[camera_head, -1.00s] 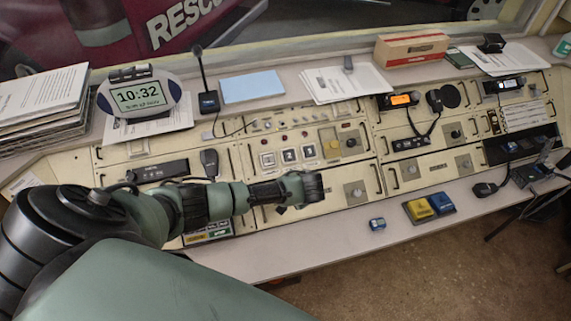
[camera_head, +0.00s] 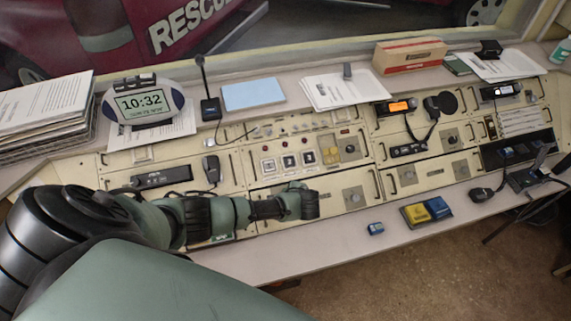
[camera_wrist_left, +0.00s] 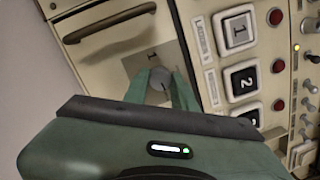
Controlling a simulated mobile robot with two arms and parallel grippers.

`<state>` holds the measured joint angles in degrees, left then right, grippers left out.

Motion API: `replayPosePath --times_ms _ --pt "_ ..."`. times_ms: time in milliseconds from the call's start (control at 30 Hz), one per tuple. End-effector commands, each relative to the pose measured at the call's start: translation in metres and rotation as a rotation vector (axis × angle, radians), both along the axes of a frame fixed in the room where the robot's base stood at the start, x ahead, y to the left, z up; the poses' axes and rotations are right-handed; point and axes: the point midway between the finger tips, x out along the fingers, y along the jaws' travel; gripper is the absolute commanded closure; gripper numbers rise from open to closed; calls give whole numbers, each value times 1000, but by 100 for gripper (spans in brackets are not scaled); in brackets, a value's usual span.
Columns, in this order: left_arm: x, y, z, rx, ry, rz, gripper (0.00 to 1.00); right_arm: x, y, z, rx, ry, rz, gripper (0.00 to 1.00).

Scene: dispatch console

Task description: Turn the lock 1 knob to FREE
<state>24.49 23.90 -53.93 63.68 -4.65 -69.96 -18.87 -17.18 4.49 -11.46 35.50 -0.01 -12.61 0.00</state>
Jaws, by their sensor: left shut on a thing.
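The lock 1 knob (camera_wrist_left: 158,84) is a small grey knob on a metal plate marked "1" (camera_wrist_left: 150,57). In the left wrist view my left gripper (camera_wrist_left: 160,82) has a finger on each side of it and is shut on it. The knob's pointer and any FREE mark cannot be made out. In the head view my left gripper (camera_head: 308,205) is at the lower drawer row of the console and hides this knob. A similar knob plate (camera_head: 353,197) shows just to its right. My right gripper is not in view.
Numbered square buttons, 1 (camera_wrist_left: 238,31) and 2 (camera_wrist_left: 242,80), sit right of the knob in the wrist view. A drawer handle (camera_wrist_left: 108,22) is at upper left. A blue device (camera_head: 376,228) and a yellow-and-blue box (camera_head: 416,214) lie on the desk ledge.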

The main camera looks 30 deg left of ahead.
Motion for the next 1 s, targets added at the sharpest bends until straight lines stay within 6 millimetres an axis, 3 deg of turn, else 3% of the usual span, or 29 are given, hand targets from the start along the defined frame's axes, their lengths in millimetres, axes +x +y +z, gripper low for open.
replayPosePath --times_ms 767,800,833,1000 --pt "-1 -1 -1 36 45 -94 100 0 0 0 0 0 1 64" --pt "-1 -1 -1 36 45 -94 71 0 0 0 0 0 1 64" --pt "-1 -1 -1 36 45 -94 65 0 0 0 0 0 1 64" --pt "-1 -1 -1 37 45 -92 65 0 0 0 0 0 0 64"
